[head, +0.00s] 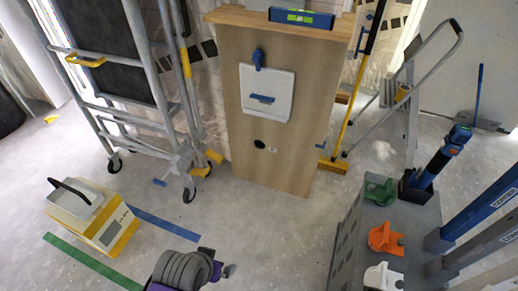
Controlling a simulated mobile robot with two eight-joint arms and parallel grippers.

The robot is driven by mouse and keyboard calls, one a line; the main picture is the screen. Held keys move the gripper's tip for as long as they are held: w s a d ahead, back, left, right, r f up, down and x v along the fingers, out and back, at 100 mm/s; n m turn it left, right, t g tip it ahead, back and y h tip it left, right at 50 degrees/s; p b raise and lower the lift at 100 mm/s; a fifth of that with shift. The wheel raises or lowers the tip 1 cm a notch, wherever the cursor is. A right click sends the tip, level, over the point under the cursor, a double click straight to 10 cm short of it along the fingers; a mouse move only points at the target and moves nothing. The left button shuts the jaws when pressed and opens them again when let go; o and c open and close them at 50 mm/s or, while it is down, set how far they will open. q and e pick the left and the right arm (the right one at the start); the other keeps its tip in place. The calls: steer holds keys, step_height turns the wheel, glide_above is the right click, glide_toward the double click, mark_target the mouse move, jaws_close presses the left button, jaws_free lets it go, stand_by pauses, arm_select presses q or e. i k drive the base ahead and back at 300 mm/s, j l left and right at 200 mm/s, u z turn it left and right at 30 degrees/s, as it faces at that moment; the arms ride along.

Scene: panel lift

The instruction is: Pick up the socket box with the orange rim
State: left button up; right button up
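An orange piece (385,238), the only orange-rimmed thing I can make out, lies on the top of a grey bench (347,240) at the right. It sits between a green piece (380,191) behind it and a white piece (382,277) in front of it, apart from both. Its inside and exact form are too small to tell. Neither of my grippers can be made out in the head view.
A blue and black tool (440,160) stands at the bench's back right. Blue and grey bars (482,212) slope in at the right edge. A wooden panel (240,140) stands behind. A purple thing with a grey ribbed coil (183,270) is at the bottom. Floor between is clear.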

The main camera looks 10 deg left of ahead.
mark_target(380, 238)
steer(key=i+j+z, duration=0.3)
steer(key=z, duration=0.2)
steer(key=i+j+z, duration=0.5)
steer(key=k, duration=0.1)
